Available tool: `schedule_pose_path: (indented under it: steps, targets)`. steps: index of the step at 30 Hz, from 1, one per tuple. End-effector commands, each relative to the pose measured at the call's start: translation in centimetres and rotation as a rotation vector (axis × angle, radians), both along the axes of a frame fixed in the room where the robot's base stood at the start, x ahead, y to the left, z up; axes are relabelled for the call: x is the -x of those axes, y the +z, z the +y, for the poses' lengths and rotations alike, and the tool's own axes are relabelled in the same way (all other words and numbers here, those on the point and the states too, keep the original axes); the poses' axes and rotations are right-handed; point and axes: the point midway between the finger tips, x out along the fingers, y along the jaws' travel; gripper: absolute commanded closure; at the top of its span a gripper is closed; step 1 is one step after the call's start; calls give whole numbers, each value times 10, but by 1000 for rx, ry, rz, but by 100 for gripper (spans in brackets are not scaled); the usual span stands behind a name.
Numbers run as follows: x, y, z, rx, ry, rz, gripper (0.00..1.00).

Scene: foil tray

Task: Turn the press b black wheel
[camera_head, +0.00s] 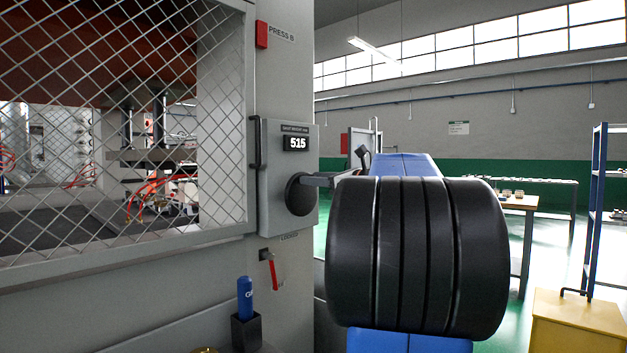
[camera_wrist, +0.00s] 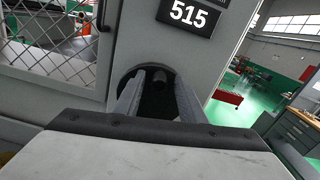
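The black wheel (camera_head: 297,194) is a dark round disc on the grey control box of press B, below a display (camera_head: 296,143) reading 515. In the wrist view the wheel (camera_wrist: 154,102) shows between and behind my fingers, with a small dark knob (camera_wrist: 161,76) on its face. My gripper (camera_wrist: 158,86) is open, its two grey fingers spread apart in front of the wheel, one on each side of the knob. In the head view my gripper (camera_head: 318,180) reaches the wheel's right side. Whether the fingers touch the wheel is unclear.
A mesh guard door (camera_head: 110,140) with a black handle (camera_head: 256,143) is left of the box. A red lever (camera_head: 272,270) marked LOCKED hangs below. A blue bottle (camera_head: 245,298) stands in a holder. A yellow box (camera_head: 578,325) sits at lower right. My arm blocks the middle right.

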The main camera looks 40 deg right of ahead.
Motion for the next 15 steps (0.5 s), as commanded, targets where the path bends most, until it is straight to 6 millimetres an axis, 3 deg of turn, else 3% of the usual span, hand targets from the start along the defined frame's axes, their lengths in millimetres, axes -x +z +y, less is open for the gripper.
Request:
schedule_pose_path:
  steps: [13,15]
  targets:
    - [-8,0,1,1,0,0,63]
    - [-8,0,1,1,0,0,77]
